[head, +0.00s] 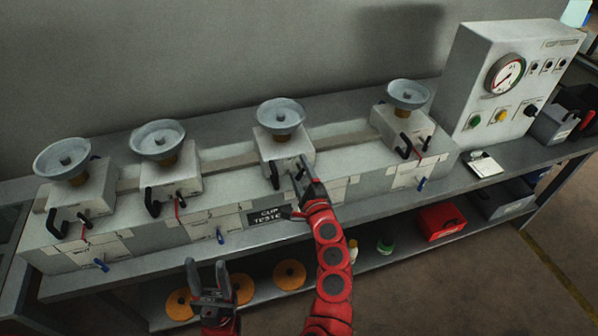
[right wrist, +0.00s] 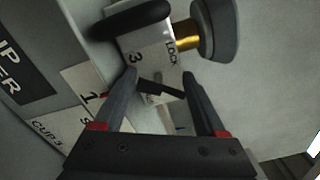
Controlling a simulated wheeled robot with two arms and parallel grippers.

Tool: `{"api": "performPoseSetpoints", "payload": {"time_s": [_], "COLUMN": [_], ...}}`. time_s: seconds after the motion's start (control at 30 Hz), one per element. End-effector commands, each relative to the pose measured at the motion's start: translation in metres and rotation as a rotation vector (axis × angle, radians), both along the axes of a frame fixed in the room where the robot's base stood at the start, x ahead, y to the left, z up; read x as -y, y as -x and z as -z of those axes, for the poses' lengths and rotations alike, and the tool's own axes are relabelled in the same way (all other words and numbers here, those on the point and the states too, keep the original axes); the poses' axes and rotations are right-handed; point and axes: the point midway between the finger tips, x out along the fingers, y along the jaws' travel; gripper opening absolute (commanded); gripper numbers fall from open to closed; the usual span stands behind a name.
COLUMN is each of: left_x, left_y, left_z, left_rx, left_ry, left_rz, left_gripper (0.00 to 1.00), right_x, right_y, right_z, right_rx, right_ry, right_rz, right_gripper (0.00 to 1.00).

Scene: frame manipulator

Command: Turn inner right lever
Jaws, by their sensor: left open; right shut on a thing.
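The inner right station is a white block with a grey cup (head: 281,115) on top, third from the left in the head view. Its dark lever is mostly hidden there by my right gripper (head: 304,176). A "Lock" label and a "3" show on the block (right wrist: 147,50) beyond the fingers. My left gripper (head: 207,272) is open and empty, low in front of the bench.
Black loop handle (head: 274,176) stands just left of the held lever. Similar stations with cups (head: 157,139), (head: 68,158) and (head: 408,94) stand on either side. A gauge box (head: 500,85) is at the right end. Orange discs (head: 290,275) lie on the lower shelf.

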Motion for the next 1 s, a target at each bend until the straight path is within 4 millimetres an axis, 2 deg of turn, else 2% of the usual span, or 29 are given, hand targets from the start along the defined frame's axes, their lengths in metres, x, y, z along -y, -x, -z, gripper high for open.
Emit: {"api": "performPoseSetpoints", "payload": {"time_s": [0.03, 0.47, 0.5, 0.6, 0.63, 1.0], "left_x": [0.0000, 0.0001, 0.0000, -0.0001, 0.0000, 0.0000], "left_y": [0.0000, 0.0000, 0.0000, 0.0001, 0.0000, 0.0000], "left_z": [0.0009, 0.0010, 0.0011, 0.0011, 0.0011, 0.0012], "left_rx": [0.000, 0.000, 0.000, 0.000, 0.000, 0.000], "left_ry": [0.000, 0.000, 0.000, 0.000, 0.000, 0.000], "left_rz": [0.000, 0.000, 0.000, 0.000, 0.000, 0.000], "left_gripper": [0.49, 0.49, 0.49, 0.49, 0.49, 0.49], "right_x": [0.0058, 0.0067, 0.0068, 0.0068, 0.0069, 0.0064], "right_y": [-0.0003, -0.0003, -0.0002, -0.0003, -0.0003, 0.0009], "right_z": [0.0046, 0.0056, 0.0057, 0.0058, 0.0060, 0.0057], "right_rx": [-0.004, -0.005, -0.006, -0.006, -0.006, -0.005], "right_ry": [0.009, 0.010, 0.010, 0.011, 0.011, 0.009], "right_rz": [0.013, 0.015, 0.016, 0.016, 0.016, 0.014], "right_gripper": [0.18, 0.18, 0.79, 0.97, 1.00, 1.00]}}
